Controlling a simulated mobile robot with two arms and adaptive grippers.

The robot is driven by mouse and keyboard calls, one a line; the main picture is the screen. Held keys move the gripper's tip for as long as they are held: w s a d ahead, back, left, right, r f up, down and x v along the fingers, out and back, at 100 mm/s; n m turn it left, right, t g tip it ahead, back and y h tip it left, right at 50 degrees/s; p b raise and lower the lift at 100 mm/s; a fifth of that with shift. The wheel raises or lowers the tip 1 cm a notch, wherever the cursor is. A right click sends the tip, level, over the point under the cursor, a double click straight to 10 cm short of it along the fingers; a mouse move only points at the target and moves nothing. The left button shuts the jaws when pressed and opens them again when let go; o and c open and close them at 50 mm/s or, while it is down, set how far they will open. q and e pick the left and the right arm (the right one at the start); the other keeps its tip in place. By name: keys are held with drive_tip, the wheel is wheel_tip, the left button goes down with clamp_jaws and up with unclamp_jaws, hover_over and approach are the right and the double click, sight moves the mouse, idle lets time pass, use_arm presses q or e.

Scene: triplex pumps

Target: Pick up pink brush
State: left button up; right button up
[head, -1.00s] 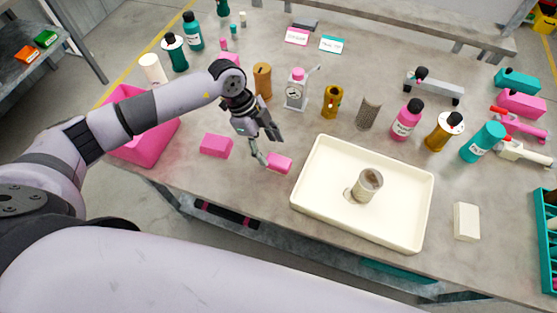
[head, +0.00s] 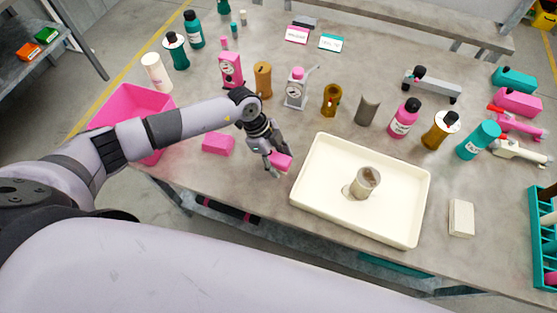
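Two small pink blocks lie on the grey table. I cannot tell from their shape whether either is the pink brush. One pink block (head: 281,161) is just left of the white tray. The other pink block (head: 218,144) lies further left, near the pink bin. My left gripper (head: 277,162) is low at the block by the tray. Its fingers are around or beside this block and partly hide it. I cannot tell whether they press on it. My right gripper is not in view.
The white tray (head: 407,231) holds a small metal cup (head: 367,181). The pink bin (head: 148,100) stands at the left edge. A pink dial device (head: 231,70), brown bottle (head: 263,80) and white dial device (head: 296,90) stand behind the gripper. Several bottles stand at right.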

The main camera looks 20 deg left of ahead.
sight(278, 158)
use_arm(q)
drive_tip(key=c, duration=1.1)
wheel_tip(278, 158, up, 20)
drive_tip(key=b, duration=0.3)
